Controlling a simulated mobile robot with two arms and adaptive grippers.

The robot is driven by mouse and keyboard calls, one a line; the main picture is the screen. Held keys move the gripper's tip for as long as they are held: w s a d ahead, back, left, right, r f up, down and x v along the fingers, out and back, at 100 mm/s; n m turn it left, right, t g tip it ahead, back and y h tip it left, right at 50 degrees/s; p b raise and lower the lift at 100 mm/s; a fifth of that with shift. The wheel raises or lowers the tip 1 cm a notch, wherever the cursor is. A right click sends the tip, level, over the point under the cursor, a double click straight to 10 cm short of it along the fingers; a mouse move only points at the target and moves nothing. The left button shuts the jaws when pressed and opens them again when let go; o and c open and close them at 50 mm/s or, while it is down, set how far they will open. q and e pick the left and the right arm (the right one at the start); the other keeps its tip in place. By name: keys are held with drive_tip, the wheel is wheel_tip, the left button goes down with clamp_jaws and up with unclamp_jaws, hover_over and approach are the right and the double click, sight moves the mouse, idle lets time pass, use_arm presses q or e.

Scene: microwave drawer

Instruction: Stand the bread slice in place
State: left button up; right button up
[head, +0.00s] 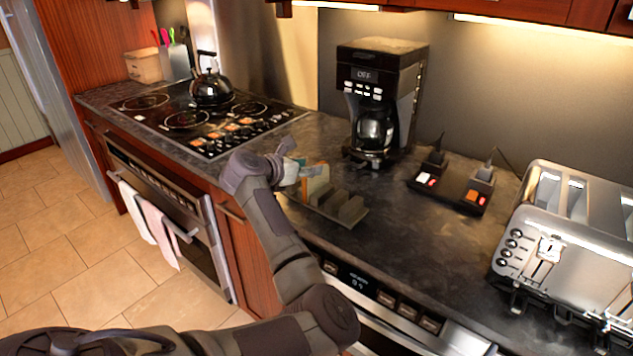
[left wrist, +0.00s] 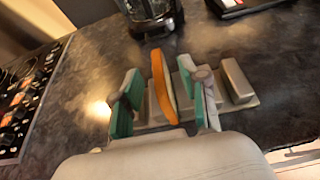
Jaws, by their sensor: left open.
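The bread slice (left wrist: 157,85), orange-brown at the crust, stands on edge in the grey slotted rack (left wrist: 238,80), near the rack's left part in the left wrist view. In the head view, the slice (head: 317,181) shows at the rack's (head: 349,212) left end, partly behind my gripper. My left gripper (head: 298,172) is open around the slice. Its green-padded fingers (left wrist: 160,92) are on either side of the slice, with visible gaps. The slice's lower edge is partly hidden by the gripper. My right gripper is not in view.
A coffee maker (head: 383,95) stands behind the rack. A black device with two dark uprights (head: 452,187) and a silver toaster (head: 570,240) are to the right. A stove with a kettle (head: 210,86) is to the left. Dark counter is clear right of the rack.

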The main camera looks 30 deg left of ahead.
sight(316, 181)
use_arm(q)
drive_tip(key=x, duration=0.5)
drive_tip(key=shift+a+f+p, duration=0.25)
drive_tip(key=shift+f+p, duration=0.05)
drive_tip(key=shift+p, duration=0.1)
drive_tip(key=shift+c, duration=0.4)
clamp_jaws()
